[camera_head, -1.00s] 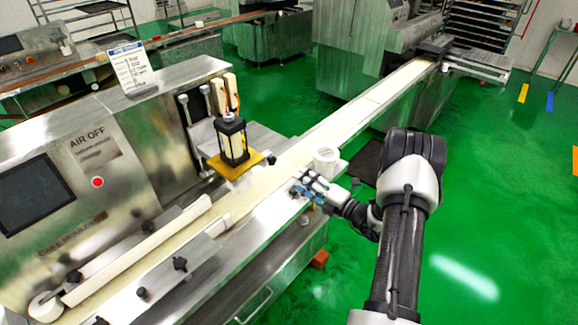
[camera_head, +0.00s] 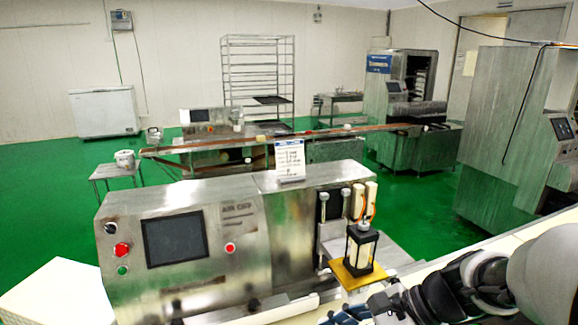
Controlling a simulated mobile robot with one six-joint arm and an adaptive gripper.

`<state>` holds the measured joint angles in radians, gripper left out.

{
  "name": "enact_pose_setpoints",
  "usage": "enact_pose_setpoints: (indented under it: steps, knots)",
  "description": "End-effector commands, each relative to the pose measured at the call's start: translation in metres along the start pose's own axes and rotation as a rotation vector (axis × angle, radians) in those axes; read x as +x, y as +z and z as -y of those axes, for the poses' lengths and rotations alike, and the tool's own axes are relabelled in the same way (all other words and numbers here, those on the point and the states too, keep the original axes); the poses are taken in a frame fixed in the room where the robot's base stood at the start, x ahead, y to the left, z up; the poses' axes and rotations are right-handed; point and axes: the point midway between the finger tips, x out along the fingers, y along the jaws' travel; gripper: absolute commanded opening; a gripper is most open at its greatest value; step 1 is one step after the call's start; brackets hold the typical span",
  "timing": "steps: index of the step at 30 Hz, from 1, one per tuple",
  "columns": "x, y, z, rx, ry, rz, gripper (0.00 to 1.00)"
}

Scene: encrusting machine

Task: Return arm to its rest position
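My arm enters at the lower right of the head view, over the pale conveyor (camera_head: 492,243). My gripper (camera_head: 352,312) is at the bottom edge, in front of the encrusting machine (camera_head: 190,245). Only part of the gripper, with some blue on it, shows, and its fingertips are cut off or too small to read. I cannot tell whether it is open or shut. The machine has a dark screen, a red button and a black-framed unit (camera_head: 361,250) above a yellow plate (camera_head: 354,276). The small white cup from the earlier frame does not show now.
A large steel machine (camera_head: 515,135) stands at the right. Behind are another conveyor line (camera_head: 270,142), a tall rack (camera_head: 258,80), a white chest freezer (camera_head: 105,112) and a small table with a pot (camera_head: 125,158). Green floor is open at the left.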

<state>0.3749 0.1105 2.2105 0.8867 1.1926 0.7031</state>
Motion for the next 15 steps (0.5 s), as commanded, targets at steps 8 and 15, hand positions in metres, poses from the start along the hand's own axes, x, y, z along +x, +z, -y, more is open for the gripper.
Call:
enact_pose_setpoints:
  steps: [8, 15]
  knots:
    - [-0.029, 0.013, -0.093, -0.847, 0.203, -0.403, 0.48]
    - [-0.067, 0.001, -0.126, -1.432, 0.368, -0.696, 0.48]
